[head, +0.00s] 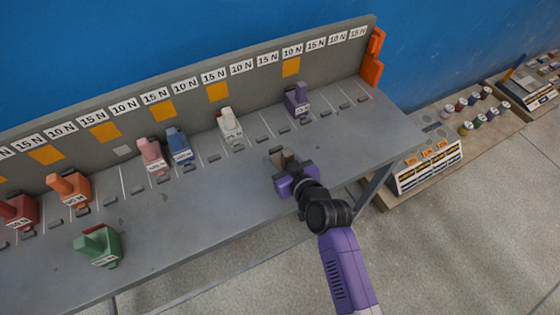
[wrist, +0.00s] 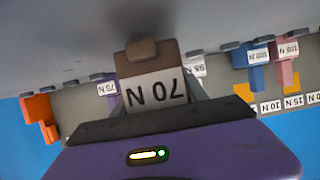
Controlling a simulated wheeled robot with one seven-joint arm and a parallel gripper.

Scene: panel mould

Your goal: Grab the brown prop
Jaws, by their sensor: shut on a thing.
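The brown prop (head: 282,158) is a small block at the front of the grey shelf, partly hidden behind my gripper in the head view. In the wrist view the brown prop (wrist: 150,75) shows a brown top and a white label reading 70 N, upside down. My gripper (head: 292,172) is purple and shut on the brown prop. In the wrist view the dark fingers of my gripper (wrist: 155,105) stand on both sides of it. I cannot tell whether the prop touches the shelf.
The grey shelf (head: 200,215) also holds a purple prop (head: 297,100), a white prop (head: 229,125), a blue prop (head: 178,145), a pink prop (head: 152,155), an orange prop (head: 70,188), a red prop (head: 18,210) and a green prop (head: 98,245). A labelled back panel (head: 190,92) stands behind.

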